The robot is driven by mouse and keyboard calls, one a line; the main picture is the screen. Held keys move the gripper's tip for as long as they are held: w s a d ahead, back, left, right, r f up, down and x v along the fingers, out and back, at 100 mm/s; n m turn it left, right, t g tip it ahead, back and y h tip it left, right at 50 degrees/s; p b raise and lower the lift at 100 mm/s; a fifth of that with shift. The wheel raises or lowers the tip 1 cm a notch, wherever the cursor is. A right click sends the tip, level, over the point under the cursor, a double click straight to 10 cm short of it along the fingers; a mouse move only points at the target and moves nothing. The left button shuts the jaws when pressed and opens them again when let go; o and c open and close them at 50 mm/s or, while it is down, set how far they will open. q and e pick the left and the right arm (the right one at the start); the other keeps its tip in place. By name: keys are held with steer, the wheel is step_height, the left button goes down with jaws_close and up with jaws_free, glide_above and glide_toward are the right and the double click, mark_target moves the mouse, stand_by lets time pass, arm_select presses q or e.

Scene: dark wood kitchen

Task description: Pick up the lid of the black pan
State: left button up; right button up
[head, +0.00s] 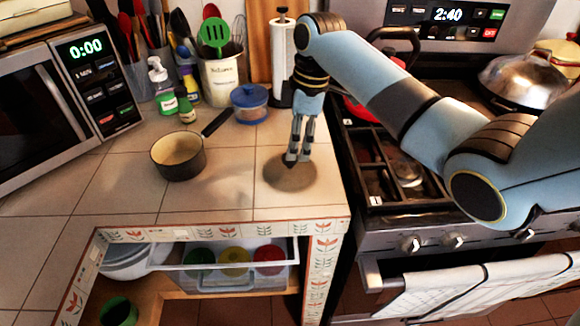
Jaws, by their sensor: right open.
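The black pan (178,157) stands uncovered on the tiled counter, with a cream inside and a dark handle pointing to the upper right. A round, brownish, see-through disc, which looks like its lid (284,178), lies flat on the counter to the pan's right, near the stove. My right gripper (298,156) points straight down over the lid's far half, its fingers open around or just above the lid's middle. The knob is hidden or too small to tell, and I cannot tell whether the fingers touch it. My left gripper is not in view.
A blue-lidded container (250,106), a paper towel holder (284,62) and a utensil crock (220,78) stand behind the lid. The stove (408,172) is on the right, with a metal dome (522,82). An open drawer (228,278) sits below. The counter's left front is clear.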

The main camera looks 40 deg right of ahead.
mark_target(290, 165)
steer(key=shift+w+a+f, duration=0.25)
steer(key=shift+w+f, duration=0.15)
steer(key=shift+f, duration=0.15)
steer(key=f, duration=0.3)
steer(key=shift+w+a+f+p, duration=0.1)
steer(key=shift+a+f+p, duration=0.2)
steer(key=shift+p, duration=0.1)
steer(key=shift+f, duration=0.3)
steer(key=shift+w+f, duration=0.1)
steer(key=shift+f, duration=0.05)
steer(key=shift+c, duration=1.2)
steer(key=c, duration=0.9)
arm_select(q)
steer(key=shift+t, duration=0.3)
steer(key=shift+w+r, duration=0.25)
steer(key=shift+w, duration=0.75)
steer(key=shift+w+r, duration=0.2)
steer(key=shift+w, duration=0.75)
arm_select(e)
jaws_close()
